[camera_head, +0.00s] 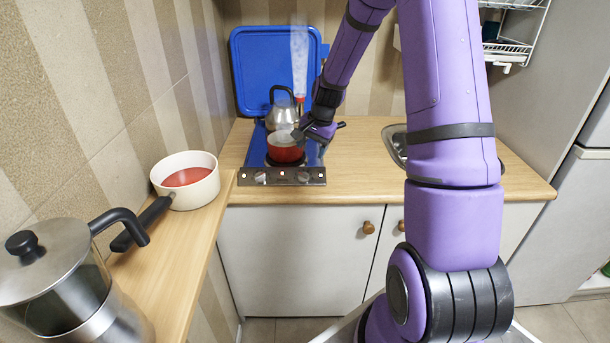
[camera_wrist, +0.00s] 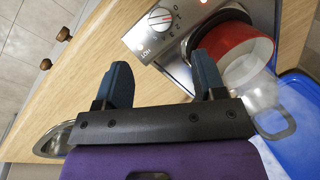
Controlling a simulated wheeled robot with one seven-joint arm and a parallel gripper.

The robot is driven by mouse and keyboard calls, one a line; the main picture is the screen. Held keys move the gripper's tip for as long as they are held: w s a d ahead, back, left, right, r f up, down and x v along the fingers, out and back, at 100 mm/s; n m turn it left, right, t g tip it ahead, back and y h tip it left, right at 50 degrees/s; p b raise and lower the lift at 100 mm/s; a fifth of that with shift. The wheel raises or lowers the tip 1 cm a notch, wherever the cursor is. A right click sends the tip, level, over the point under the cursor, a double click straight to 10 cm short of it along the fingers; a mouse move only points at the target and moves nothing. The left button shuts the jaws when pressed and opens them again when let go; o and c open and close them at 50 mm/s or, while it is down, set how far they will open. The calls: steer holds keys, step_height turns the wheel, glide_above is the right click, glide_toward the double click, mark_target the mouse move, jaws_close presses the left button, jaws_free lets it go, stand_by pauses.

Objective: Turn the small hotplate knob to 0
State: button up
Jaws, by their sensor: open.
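The hob's steel front panel (camera_head: 282,176) carries two round knobs, left (camera_head: 260,177) and right (camera_head: 304,177), with a small light between. In the wrist view one pale knob (camera_wrist: 160,18) with a red mark shows near the top, ringed by printed marks, with "HOT" printed nearby. I cannot read its setting for sure, nor tell which knob serves the small hotplate. My gripper (camera_head: 318,132) is above the hob's right side, beside the red pot. In the wrist view my gripper (camera_wrist: 161,84) has its fingers wide apart with nothing between them, apart from the knob.
A red pot (camera_head: 285,153) stands on the front hotplate, with a kettle (camera_head: 283,114) behind. The blue lid (camera_head: 262,80) is up. A white pan (camera_head: 198,190) and a coffee press (camera_head: 62,285) are at left. The sink (camera_head: 393,140) is right; the counter (camera_head: 355,175) between is clear.

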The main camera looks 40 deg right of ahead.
mark_target(304, 174)
steer(key=x, duration=1)
steer(key=shift+w+f, duration=0.1)
steer(key=shift+f, duration=0.3)
steer(key=c, duration=0.9)
